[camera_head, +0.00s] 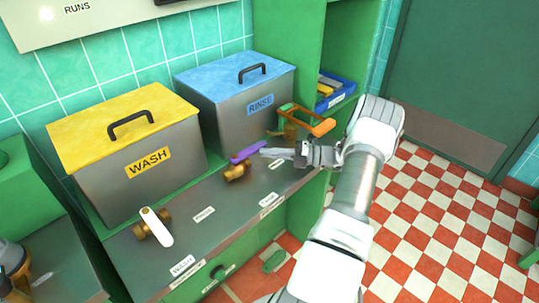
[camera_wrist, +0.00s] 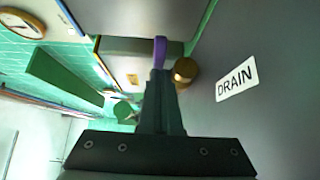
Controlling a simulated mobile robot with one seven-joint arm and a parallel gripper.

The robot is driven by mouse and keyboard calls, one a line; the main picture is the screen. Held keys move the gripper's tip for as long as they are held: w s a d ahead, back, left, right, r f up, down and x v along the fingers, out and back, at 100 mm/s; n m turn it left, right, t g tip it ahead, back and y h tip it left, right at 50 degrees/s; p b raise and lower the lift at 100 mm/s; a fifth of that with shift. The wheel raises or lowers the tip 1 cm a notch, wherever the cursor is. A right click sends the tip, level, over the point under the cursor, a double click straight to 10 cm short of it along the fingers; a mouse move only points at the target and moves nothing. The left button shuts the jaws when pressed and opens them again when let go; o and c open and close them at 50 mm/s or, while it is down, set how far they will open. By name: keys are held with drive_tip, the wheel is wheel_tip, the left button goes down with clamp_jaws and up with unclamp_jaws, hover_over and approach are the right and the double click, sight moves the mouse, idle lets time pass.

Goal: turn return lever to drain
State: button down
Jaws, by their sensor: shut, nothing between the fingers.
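A purple lever (camera_head: 248,152) sits on a brass valve (camera_head: 237,173) in the middle of the steel counter, in front of the bins. Its handle points right and slightly back. My gripper (camera_head: 266,152) is shut and empty, with its fingertips at the handle's right end. In the wrist view the purple lever (camera_wrist: 160,46) shows just beyond the fingertips (camera_wrist: 158,74), beside the brass valve (camera_wrist: 186,71); I cannot tell whether they touch. A DRAIN label (camera_wrist: 237,80) lies on the counter to the right there. No readable label names the return lever.
A yellow-lidded WASH bin (camera_head: 135,165) and a blue-lidded RINSE bin (camera_head: 245,108) stand behind. A blue tray (camera_head: 337,90) sits on a shelf.

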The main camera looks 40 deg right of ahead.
drive_tip(key=shift+w+d, duration=0.2)
drive_tip(key=shift+w, duration=0.25)
drive_tip(key=shift+w+r, duration=0.1)
idle(0.4)
